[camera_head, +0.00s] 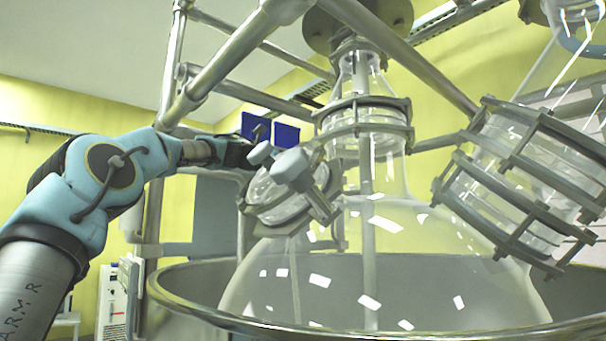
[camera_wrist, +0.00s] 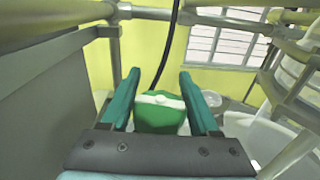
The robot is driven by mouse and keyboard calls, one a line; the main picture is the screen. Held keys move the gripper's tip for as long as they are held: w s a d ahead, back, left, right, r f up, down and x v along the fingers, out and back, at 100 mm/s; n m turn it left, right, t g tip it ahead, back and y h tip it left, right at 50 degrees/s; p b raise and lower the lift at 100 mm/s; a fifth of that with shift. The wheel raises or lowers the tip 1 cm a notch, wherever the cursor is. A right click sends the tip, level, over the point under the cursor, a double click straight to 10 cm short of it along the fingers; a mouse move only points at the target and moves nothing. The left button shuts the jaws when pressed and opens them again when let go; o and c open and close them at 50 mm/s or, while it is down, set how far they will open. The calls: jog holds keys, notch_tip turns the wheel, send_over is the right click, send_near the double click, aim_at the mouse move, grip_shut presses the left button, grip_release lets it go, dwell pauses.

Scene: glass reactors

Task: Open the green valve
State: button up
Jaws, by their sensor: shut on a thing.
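A green valve (camera_wrist: 160,116) with a white upper edge sits between the two teal fingers of my gripper (camera_wrist: 158,80) in the wrist view. The fingers are shut on it, one on each side. In the head view my gripper (camera_head: 236,152) reaches from the left to the clamped side neck of the big glass vessel (camera_head: 400,235). Grey fittings (camera_head: 290,168) stand at that neck, close to the gripper. I cannot make out the valve's green colour in the head view, and the fingertips are not clear there.
Metal frame tubes (camera_head: 235,62) cross above and behind my arm. A wide metal bowl (camera_head: 190,285) surrounds the vessel's base. A second clamped neck (camera_head: 520,180) is at the right. Two dark blue panels (camera_head: 287,136) show behind the gripper. A dark cable (camera_wrist: 172,45) hangs beyond the valve.

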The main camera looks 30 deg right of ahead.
jog(key=shift+w+n+t, duration=0.25)
jog(key=shift+n+t, duration=0.75)
jog(key=shift+t, duration=0.4)
jog(key=o, duration=1.4)
jog(key=shift+r+b+v, duration=0.1)
jog(key=shift+b+v, duration=1.35)
jog(key=shift+v, duration=1.3)
jog(key=shift+r+b+v, duration=0.15)
jog(key=shift+b+v, duration=1.25)
jog(key=shift+v, duration=1.3)
